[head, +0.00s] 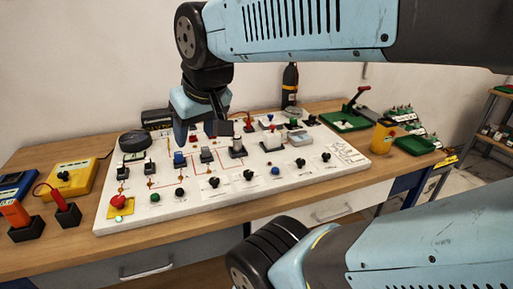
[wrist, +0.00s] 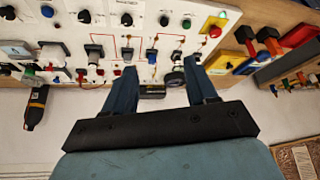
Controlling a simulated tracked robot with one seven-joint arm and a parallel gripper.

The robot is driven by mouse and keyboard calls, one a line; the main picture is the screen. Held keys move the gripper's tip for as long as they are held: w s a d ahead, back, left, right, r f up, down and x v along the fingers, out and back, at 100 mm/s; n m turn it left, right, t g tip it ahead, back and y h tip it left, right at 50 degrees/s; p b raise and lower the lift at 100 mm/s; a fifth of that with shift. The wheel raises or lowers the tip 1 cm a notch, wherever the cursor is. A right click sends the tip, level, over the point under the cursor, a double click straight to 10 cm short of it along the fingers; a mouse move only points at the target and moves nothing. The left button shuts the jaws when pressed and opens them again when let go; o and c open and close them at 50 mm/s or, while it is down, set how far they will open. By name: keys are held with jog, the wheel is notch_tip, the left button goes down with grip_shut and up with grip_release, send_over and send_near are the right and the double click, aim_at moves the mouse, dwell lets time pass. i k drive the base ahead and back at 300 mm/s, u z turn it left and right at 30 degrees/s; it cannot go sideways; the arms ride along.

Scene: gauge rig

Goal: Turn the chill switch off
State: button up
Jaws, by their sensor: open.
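A white panel (head: 225,200) on the bench carries several switches and knobs; its labels are too small to read, so I cannot tell which is the chill switch. A row of lever switches includes a blue one (head: 179,160), a black one (head: 206,155) and a larger one (head: 237,148). In the wrist view the blue switch (wrist: 151,56) and a black switch (wrist: 127,55) show beyond the fingers. My gripper (head: 201,131) is open and empty above the back of the panel. It also shows in the wrist view (wrist: 160,68), its fingers spread wide.
A red button on a yellow base (head: 118,201) is at the panel's front left. A round gauge (head: 134,142) stands at the back left. A dark bottle (head: 290,86) stands behind; green devices (head: 352,116) are at right.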

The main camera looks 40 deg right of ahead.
aim_at(326, 156)
jog(key=z, duration=1.7)
jog(key=k, duration=1)
jog(key=z, duration=0.1)
jog(key=i, duration=0.9)
jog(key=u, duration=0.1)
